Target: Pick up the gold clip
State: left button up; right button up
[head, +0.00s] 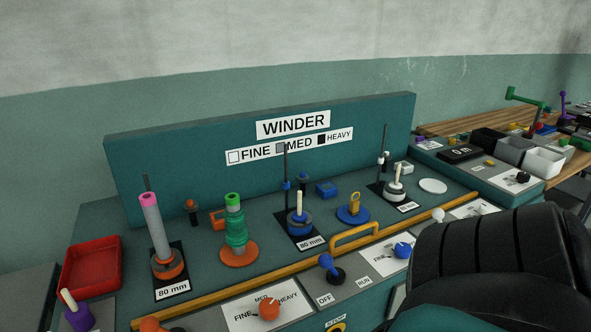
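An upright gold piece with a hole in its top (354,204) stands on a round blue base (353,215) on the winder bench, right of the middle. It looks like the gold clip, but it is too small to be sure. Smaller yellow bits (490,162) lie farther right on the side bench, too small to make out. Neither of my grippers is in view.
The teal winder bench (117,272) carries several upright posts with spools, like the green one (235,235). A red tray (91,264) is at left. A yellow handle (355,236) lies along the front edge. A large black ribbed shape (500,262) covers the lower right.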

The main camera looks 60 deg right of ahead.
aim_at(353, 209)
jog(key=z, duration=2.2)
jog(key=i+l, duration=0.15)
jog(key=l, duration=0.2)
jog(key=i+l, duration=0.2)
jog(key=l, duration=0.1)
